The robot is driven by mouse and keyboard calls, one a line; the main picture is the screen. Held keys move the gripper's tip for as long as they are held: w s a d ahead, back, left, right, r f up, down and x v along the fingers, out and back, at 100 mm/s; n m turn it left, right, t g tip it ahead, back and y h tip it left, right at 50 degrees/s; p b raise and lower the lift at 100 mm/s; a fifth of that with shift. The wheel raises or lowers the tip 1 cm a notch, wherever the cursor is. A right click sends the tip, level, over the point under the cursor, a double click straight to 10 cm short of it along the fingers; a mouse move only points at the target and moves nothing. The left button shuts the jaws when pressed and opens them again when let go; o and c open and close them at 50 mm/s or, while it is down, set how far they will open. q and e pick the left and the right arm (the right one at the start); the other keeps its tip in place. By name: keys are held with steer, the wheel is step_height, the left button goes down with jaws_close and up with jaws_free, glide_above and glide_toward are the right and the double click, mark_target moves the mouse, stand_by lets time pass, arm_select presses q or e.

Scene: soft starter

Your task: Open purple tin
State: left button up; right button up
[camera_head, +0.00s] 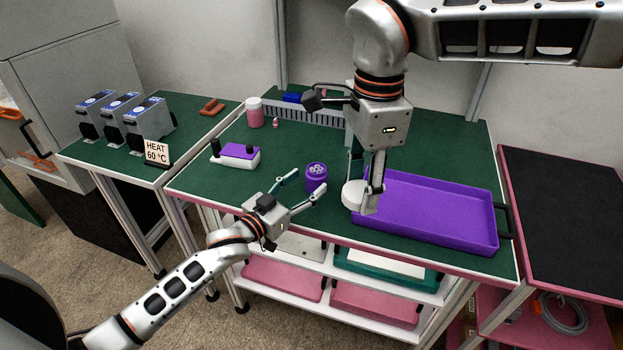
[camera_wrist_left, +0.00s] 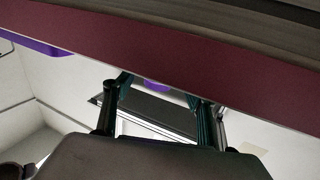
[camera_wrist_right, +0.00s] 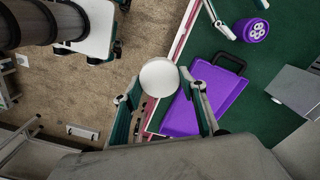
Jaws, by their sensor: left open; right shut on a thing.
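The purple tin (camera_head: 316,183) stands upright on the green bench, its top uncovered and several pale round things showing inside. It also shows in the right wrist view (camera_wrist_right: 250,32). My right gripper (camera_head: 370,200) is shut on a round white lid (camera_head: 353,194), held to the right of the tin, by the purple tray's left end. The lid shows between its fingers in the right wrist view (camera_wrist_right: 159,77). My left gripper (camera_head: 303,187) is open close to the tin's near side, apart or touching I cannot tell. A purple patch, perhaps the tin, shows between its fingers in the left wrist view (camera_wrist_left: 156,86).
A purple tray (camera_head: 470,244) fills the bench's right side. A white block with a purple top (camera_head: 236,154), a pink-white jar (camera_head: 255,113) and a grey rack (camera_head: 300,115) stand left and behind. A side table holds grey devices (camera_head: 150,118) and a HEAT sign (camera_head: 157,152).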

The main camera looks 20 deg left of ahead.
arm_select(q)
steer(key=v, duration=0.8)
steer(key=shift+s+a, duration=0.2)
steer(key=shift+s, duration=0.15)
